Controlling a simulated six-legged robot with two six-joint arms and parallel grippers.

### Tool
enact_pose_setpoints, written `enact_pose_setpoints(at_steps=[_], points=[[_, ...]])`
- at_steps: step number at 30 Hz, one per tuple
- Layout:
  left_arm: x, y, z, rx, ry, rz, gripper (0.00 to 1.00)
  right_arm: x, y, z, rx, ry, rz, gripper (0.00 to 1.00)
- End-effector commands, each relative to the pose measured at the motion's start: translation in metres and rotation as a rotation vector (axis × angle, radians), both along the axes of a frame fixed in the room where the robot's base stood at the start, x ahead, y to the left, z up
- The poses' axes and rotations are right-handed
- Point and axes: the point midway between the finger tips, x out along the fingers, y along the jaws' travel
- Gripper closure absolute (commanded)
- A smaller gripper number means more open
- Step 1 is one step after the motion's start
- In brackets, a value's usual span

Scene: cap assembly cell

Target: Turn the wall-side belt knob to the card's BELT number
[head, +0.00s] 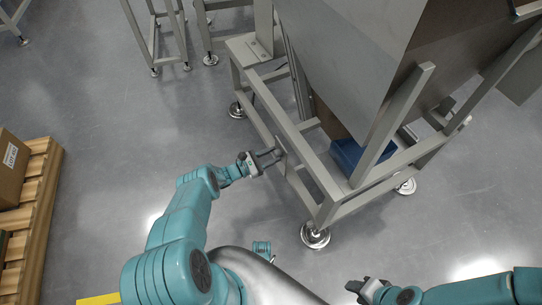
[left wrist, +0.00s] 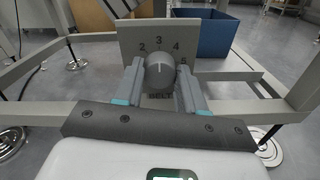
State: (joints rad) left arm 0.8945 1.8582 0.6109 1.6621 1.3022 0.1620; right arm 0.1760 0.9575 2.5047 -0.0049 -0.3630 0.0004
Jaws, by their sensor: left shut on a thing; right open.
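The belt knob (left wrist: 159,72) is a grey round knob on a grey plate (left wrist: 133,38) marked with numbers; 2, 3, 4 and 5 show around it, and BELT is printed below. Its pale pointer line appears to point up at about 3. My left gripper (left wrist: 160,84) is shut on the knob, one finger on each side. In the head view my left gripper (head: 268,158) reaches the small plate (head: 280,148) on the frame's side; the knob is hard to make out there. My right gripper (head: 364,287) is open and empty above the floor, away from the frame. No card shows.
The grey metal frame (head: 323,180) carries a large hopper (head: 350,50). A blue bin (head: 346,153) is inside the frame; it also shows in the left wrist view (left wrist: 217,36). A pallet (head: 38,215) with a carton (head: 12,168) stands at the left. The floor between is clear.

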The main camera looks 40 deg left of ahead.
Motion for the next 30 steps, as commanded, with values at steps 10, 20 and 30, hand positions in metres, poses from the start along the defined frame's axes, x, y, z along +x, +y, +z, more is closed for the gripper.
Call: enact_pose_setpoints(at_steps=[10,20,30], points=[[-0.001,0.0,-0.002,0.118,-0.058,-0.002,0.91,0.0,0.0,-0.005,0.0,0.0,0.0,0.57],[-0.001,0.0,-0.002,0.352,-0.175,0.0,0.91,0.0,0.0,-0.011,0.0,0.0,0.0,0.57],[-0.001,0.0,-0.002,0.543,-0.269,0.0,0.91,0.0,0.0,-0.015,0.0,0.0,0.0,0.57]])
